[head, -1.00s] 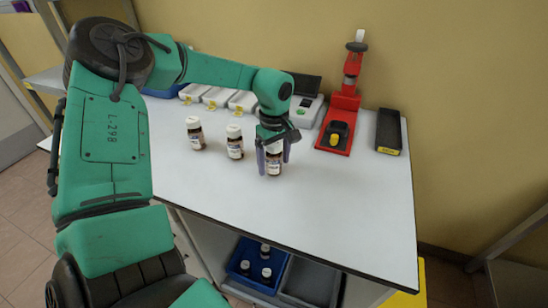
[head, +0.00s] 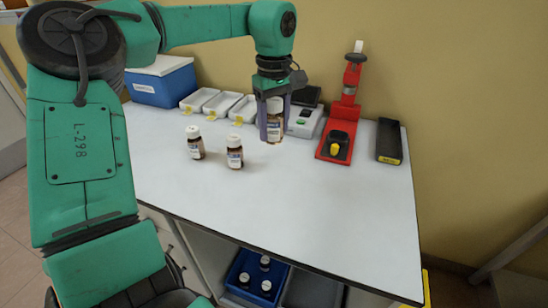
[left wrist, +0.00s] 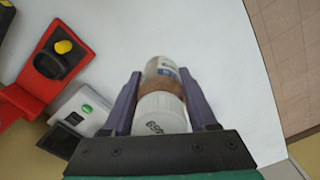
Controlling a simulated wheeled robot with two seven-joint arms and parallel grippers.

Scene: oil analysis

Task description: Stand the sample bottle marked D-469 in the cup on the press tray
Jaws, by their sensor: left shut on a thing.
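My left gripper (head: 274,120) is shut on a brown sample bottle with a white cap and pale label (head: 274,125). It holds the bottle roughly upright above the table, left of the press. In the left wrist view the bottle (left wrist: 163,100) sits between the two fingers, with dark characters on its cap that I cannot read surely. The red press (head: 352,85) stands at the back right. On its base is a dark cup-like part (head: 341,137) with a yellow piece in front. My right gripper is out of view.
Two similar bottles stand on the table (head: 300,205), one left (head: 195,147) and one nearer (head: 235,157). A grey device (head: 304,122) is behind the held bottle. White trays (head: 222,105), a blue box (head: 162,84) and a black tray (head: 389,140) line the back. The front right is clear.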

